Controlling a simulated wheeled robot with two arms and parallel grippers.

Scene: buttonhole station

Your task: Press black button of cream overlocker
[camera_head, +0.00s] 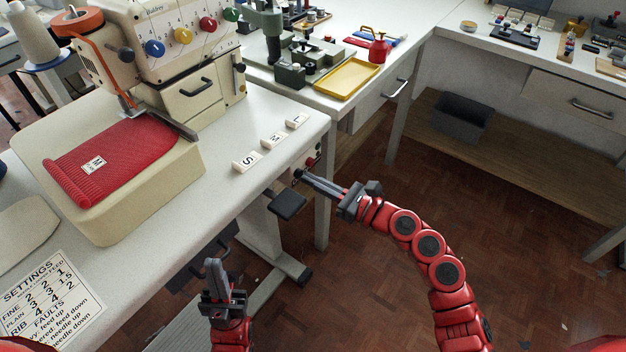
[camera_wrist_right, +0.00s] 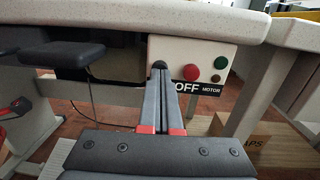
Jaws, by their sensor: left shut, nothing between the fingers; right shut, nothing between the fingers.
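The cream overlocker (camera_head: 178,75) stands on the table at the upper left, with red ribbed cloth (camera_head: 120,155) on its front bed. A cream motor box (camera_wrist_right: 183,54) hangs under the table edge. It carries a black domed button (camera_wrist_right: 158,65), a red button (camera_wrist_right: 193,75), a green button (camera_wrist_right: 221,62) and a small dark one. My right gripper (camera_wrist_right: 162,76) is shut and empty, its tips at the black button and partly covering it. Whether they touch is unclear. In the head view the right gripper (camera_head: 300,174) reaches the box. My left gripper (camera_head: 213,266) is shut and empty, low before the table.
A black pad (camera_head: 287,204) hangs under the table edge, close left of my right gripper. Letter blocks (camera_head: 271,142) lie on the table above the box. A settings card (camera_head: 50,300) lies at the lower left. Open floor (camera_head: 360,290) surrounds my right arm.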

